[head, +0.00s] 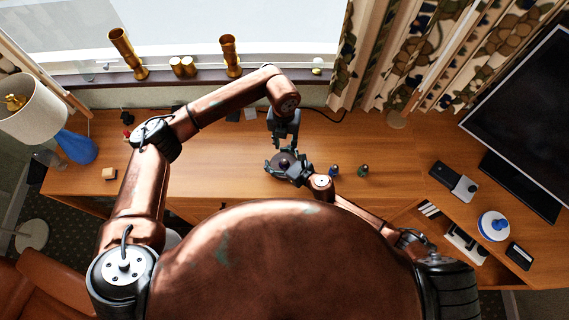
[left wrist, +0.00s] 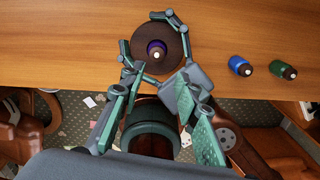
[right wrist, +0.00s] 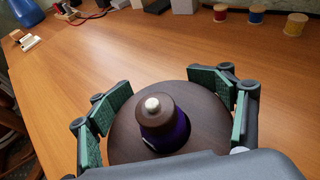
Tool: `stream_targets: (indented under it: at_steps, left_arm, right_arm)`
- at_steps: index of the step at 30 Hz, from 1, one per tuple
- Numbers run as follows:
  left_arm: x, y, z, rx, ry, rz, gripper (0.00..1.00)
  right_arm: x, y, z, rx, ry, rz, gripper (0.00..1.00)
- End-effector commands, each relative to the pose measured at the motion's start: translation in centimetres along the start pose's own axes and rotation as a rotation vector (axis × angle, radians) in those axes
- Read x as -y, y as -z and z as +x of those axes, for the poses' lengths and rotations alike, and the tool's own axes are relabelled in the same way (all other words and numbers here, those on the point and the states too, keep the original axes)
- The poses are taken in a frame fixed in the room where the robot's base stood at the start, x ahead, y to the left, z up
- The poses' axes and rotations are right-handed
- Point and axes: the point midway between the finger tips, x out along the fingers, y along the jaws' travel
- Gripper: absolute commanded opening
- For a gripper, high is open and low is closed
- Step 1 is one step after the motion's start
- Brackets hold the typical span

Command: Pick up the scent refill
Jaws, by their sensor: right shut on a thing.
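The scent refill appears to be the small purple bottle (right wrist: 165,128) with a brown cap and white tip. It stands upright on a dark round disc (right wrist: 125,148), and also shows in the left wrist view (left wrist: 157,49). My right gripper (right wrist: 170,108) has its fingers on opposite sides of the disc and is shut on it, not on the bottle. My left gripper (head: 284,141) points down just above the bottle. In the left wrist view its fingers are spread apart, with nothing between the pads. Similar blue (left wrist: 240,66) and green (left wrist: 283,70) bottles stand to the right.
A lamp with a blue base (head: 76,147) and a small tan block (head: 109,174) are on the desk's left. A monitor (head: 525,115), dark device (head: 453,181) and blue-white round item (head: 493,226) are right. Spools (right wrist: 256,14) stand at the back. The desk's middle is mostly clear.

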Motion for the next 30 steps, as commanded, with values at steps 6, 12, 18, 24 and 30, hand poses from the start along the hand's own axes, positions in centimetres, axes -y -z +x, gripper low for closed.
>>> stream_targets:
  at_steps: [6,12,18,24,30]
  left_arm:
    - [0.0,0.1,2.2,-0.003,-0.017,0.05,0.3]
    - [0.0,0.0,5.4,-0.001,-0.015,0.048,0.3]
    - [-0.1,0.0,6.8,0.001,-0.015,0.048,0.3]
    - [-0.3,0.1,8.6,-0.001,-0.015,0.045,0.3]
    - [-0.4,0.1,11.4,0.0,-0.013,0.046,0.3]
  right_arm:
    - [-0.1,1.2,-0.2,-0.016,0.0,-0.005,0.32]
    - [-0.1,1.2,-0.2,-0.017,-0.001,-0.005,0.32]
    - [-0.2,1.2,-0.2,-0.017,-0.001,-0.005,0.32]
    - [-0.2,1.3,-0.2,-0.017,-0.002,-0.005,0.32]
    - [-0.2,1.3,-0.2,-0.017,-0.002,-0.005,0.32]
